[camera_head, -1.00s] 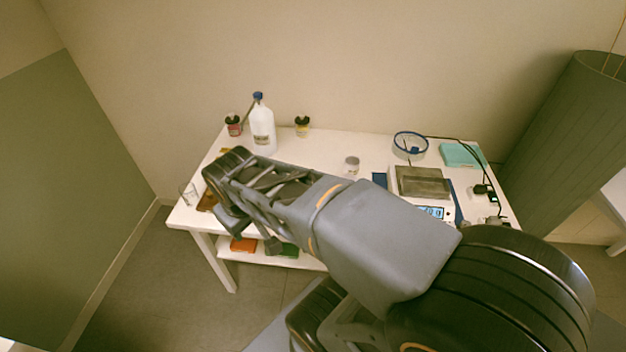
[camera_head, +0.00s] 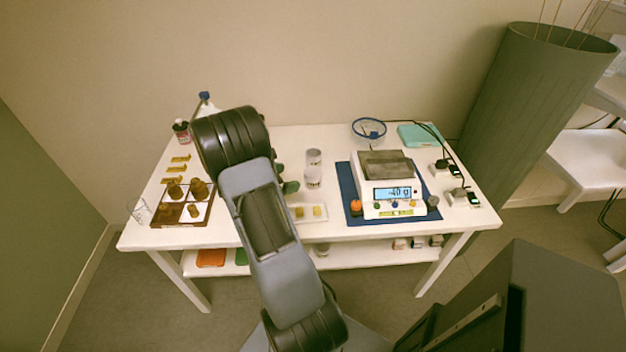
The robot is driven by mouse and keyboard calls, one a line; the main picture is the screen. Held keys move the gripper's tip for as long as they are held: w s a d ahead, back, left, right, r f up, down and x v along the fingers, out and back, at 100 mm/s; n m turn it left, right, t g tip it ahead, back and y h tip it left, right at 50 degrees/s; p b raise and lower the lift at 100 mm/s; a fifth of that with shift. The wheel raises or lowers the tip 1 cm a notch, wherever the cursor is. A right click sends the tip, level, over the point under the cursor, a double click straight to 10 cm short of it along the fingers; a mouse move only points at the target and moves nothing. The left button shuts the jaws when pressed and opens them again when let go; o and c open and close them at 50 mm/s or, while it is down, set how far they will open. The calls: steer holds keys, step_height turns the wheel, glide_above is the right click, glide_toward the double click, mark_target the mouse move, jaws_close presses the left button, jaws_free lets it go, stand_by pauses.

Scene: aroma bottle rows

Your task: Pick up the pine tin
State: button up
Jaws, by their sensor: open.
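Two small round pale containers, a rear one (camera_head: 313,157) and a front one (camera_head: 313,178), stand on the white table just right of my arm. The front one has a label too small to read. I cannot tell which thing is the pine tin. My gripper (camera_head: 286,178) is mostly hidden behind my arm. Only its dark finger ends show, apart and with nothing seen between them, left of the two containers.
A brown tray (camera_head: 158,216) with amber bottles sits at the left, near a clear glass (camera_head: 139,211). A scale (camera_head: 392,196) stands on a blue mat (camera_head: 352,212) at the right. A small pale tray (camera_head: 323,219) with yellow pieces lies at the front edge.

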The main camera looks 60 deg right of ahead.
mark_target(314, 174)
steer(key=x, duration=1.1)
steer(key=shift+d+f, duration=0.2)
steer(key=shift+d, duration=0.1)
steer(key=shift+c, duration=0.4)
steer(key=c, duration=0.9)
